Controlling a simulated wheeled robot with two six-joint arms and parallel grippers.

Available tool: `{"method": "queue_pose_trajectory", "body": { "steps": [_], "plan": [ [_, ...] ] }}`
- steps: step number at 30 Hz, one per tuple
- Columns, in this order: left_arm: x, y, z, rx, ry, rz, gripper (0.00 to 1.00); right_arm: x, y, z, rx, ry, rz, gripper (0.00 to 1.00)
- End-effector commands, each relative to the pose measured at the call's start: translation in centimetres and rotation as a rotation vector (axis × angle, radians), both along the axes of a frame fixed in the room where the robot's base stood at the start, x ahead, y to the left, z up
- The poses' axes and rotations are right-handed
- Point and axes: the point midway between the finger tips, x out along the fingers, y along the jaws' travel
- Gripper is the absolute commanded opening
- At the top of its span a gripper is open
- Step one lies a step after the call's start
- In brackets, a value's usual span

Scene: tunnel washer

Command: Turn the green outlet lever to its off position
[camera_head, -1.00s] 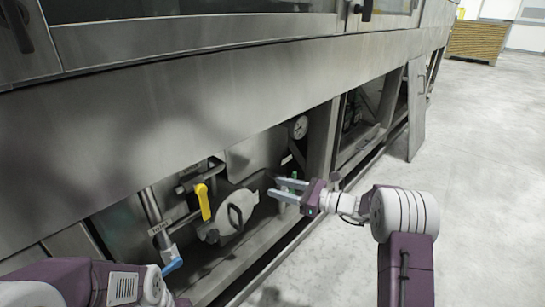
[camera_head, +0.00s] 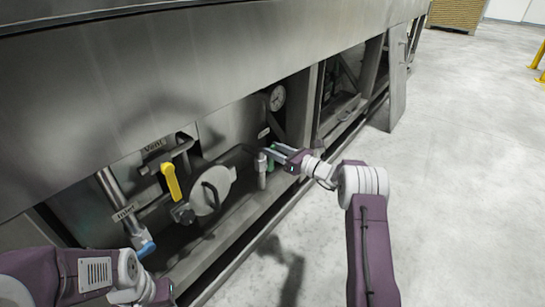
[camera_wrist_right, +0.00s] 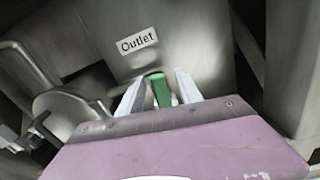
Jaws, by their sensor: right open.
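The green outlet lever (camera_head: 271,160) is at the right end of the valve row in the recess under the washer. In the right wrist view the lever (camera_wrist_right: 160,90) stands up between the two fingers of my right gripper (camera_wrist_right: 158,88), below the "Outlet" label (camera_wrist_right: 137,41). The right gripper (camera_head: 268,152) is open, its fingers on either side of the lever. Whether either finger touches it I cannot tell. My left arm is at the lower left; its gripper fingers do not show.
A yellow vent lever (camera_head: 172,182), a blue inlet lever (camera_head: 146,249) and a round hatch (camera_head: 212,190) sit left of the outlet. A gauge (camera_head: 277,97) is above. The floor (camera_head: 455,170) is clear.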

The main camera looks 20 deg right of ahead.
Motion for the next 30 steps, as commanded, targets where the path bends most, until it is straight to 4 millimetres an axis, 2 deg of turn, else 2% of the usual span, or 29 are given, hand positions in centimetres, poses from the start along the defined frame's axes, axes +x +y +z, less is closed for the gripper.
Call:
{"method": "queue_pose_trajectory", "body": {
  "steps": [1, 9, 10, 14, 15, 30],
  "plan": [
    [0.00, 0.00, -0.51, 0.000, 0.000, 0.000, 0.36, 0.30, 0.28, -0.20, -0.001, -0.001, 0.001, 0.42],
    [0.01, 0.00, -0.40, 0.000, 0.000, 0.000, 0.36, 0.58, 0.45, 0.16, 0.001, 0.001, -0.001, 0.42],
    [0.01, 0.00, -0.40, 0.000, 0.000, 0.000, 0.36, 0.58, 0.45, 0.15, 0.001, 0.001, -0.001, 0.39],
    [0.01, 0.00, -0.40, 0.000, 0.000, 0.000, 0.36, 0.57, 0.45, 0.13, 0.001, 0.001, -0.001, 0.03],
    [0.01, 0.00, -0.40, 0.000, 0.000, 0.000, 0.36, 0.57, 0.44, 0.13, 0.001, 0.001, -0.001, 0.00],
    [0.01, 0.00, -0.41, 0.000, 0.000, 0.000, 0.36, 0.55, 0.45, 0.06, 0.000, 0.001, 0.000, 0.00]
  ]
}}
